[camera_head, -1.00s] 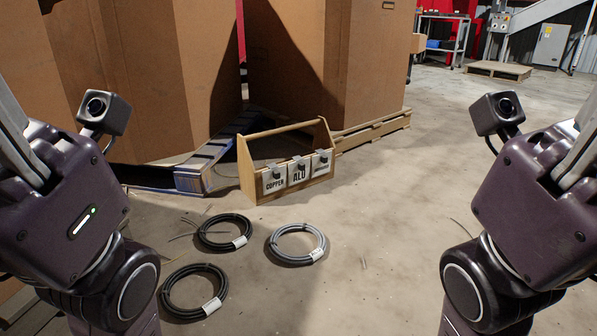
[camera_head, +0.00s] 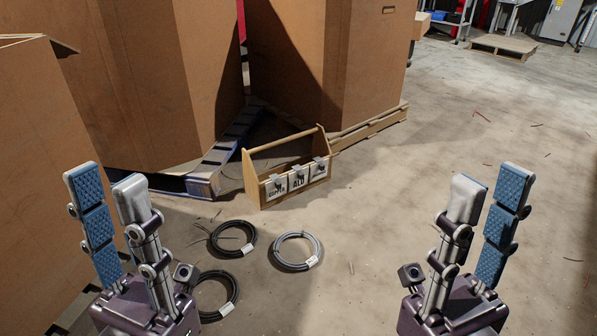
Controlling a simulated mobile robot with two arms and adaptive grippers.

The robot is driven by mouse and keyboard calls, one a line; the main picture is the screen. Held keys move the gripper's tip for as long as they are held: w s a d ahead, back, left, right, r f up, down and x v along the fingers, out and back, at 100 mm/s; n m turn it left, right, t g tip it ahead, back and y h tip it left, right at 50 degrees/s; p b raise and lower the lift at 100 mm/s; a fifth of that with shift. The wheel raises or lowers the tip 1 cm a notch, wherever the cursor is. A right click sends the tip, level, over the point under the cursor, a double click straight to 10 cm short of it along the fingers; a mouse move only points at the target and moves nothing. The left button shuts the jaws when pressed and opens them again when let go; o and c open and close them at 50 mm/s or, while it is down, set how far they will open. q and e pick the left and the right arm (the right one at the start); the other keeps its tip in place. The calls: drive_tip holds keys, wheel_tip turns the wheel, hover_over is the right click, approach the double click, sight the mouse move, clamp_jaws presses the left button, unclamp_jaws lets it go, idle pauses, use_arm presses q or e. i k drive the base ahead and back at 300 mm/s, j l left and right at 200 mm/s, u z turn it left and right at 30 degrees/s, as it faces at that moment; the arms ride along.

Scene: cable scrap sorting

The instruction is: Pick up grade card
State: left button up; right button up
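Three white grade cards hang side by side on the front of a wooden tote with a carrying handle (camera_head: 262,190), clipped on by dark clips. The left card (camera_head: 276,189) reads COPPER, the middle card (camera_head: 298,182) reads ALU, and the right card's (camera_head: 319,170) print is too small to read. My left gripper (camera_head: 106,185) is raised at lower left, its blue-padded fingers apart and empty. My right gripper (camera_head: 489,190) is raised at lower right, also open and empty. Both are well apart from the tote and cards.
Tagged cable coils lie on the floor: a black one (camera_head: 234,254), a grey one (camera_head: 275,257) and another black one (camera_head: 234,290) partly behind my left gripper. Large cardboard boxes (camera_head: 130,80) on pallets stand behind and left. The floor at right is mostly clear.

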sight(297, 178)
drive_tip(key=i+l+u, duration=0.1)
drive_tip(key=i+l, duration=0.25)
drive_tip(key=i+l+u, duration=0.1)
drive_tip(key=i+l, duration=0.2)
drive_tip(key=l, duration=0.15)
drive_tip(key=i+l+u, duration=0.15)
drive_tip(key=i+l, duration=0.15)
drive_tip(key=i+l+u, duration=0.1)
drive_tip(key=i+l, duration=0.15)
drive_tip(key=l, duration=0.3)
